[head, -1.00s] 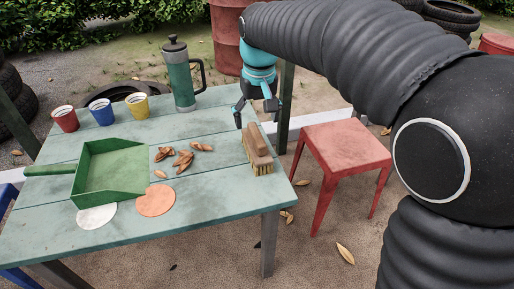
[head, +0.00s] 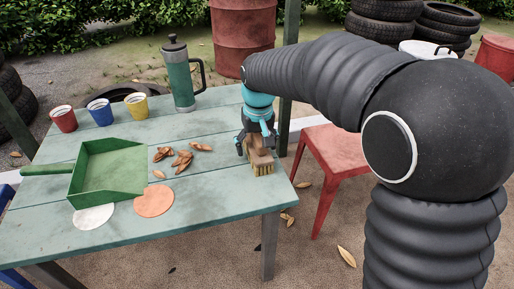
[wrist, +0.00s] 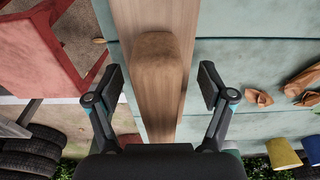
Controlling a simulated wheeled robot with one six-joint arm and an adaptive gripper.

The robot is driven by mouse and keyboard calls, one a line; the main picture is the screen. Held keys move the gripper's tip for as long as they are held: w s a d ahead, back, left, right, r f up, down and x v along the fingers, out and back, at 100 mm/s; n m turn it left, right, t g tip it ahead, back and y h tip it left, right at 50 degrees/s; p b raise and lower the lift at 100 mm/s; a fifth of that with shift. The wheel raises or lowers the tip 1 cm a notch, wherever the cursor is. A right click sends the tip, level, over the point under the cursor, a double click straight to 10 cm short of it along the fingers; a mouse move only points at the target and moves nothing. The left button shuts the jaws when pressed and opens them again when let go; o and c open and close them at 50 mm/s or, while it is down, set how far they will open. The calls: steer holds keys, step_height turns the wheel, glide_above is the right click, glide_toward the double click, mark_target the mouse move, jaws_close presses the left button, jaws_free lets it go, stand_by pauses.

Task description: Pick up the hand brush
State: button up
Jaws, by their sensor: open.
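The hand brush (head: 261,163) lies at the right edge of the green plank table (head: 210,215), its wooden block on top and its pale bristles facing down. My gripper (head: 255,143) is at the far end of the brush, pointing down over it, and hides part of it. In the wrist view my gripper (wrist: 160,88) is open, one finger on each side of the brush's raised wooden grip (wrist: 158,62). A gap shows between each finger and the grip.
A green dustpan (head: 110,170), dry leaves (head: 181,160), two round coasters, three cups (head: 101,111) and a green flask (head: 180,80) stand on the table. A red stool (head: 325,160) is just right of it. The table's front middle is clear.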

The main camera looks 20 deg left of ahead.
steer(key=c, duration=1.2)
steer(key=shift+o, duration=0.2)
steer(key=shift+r, duration=0.15)
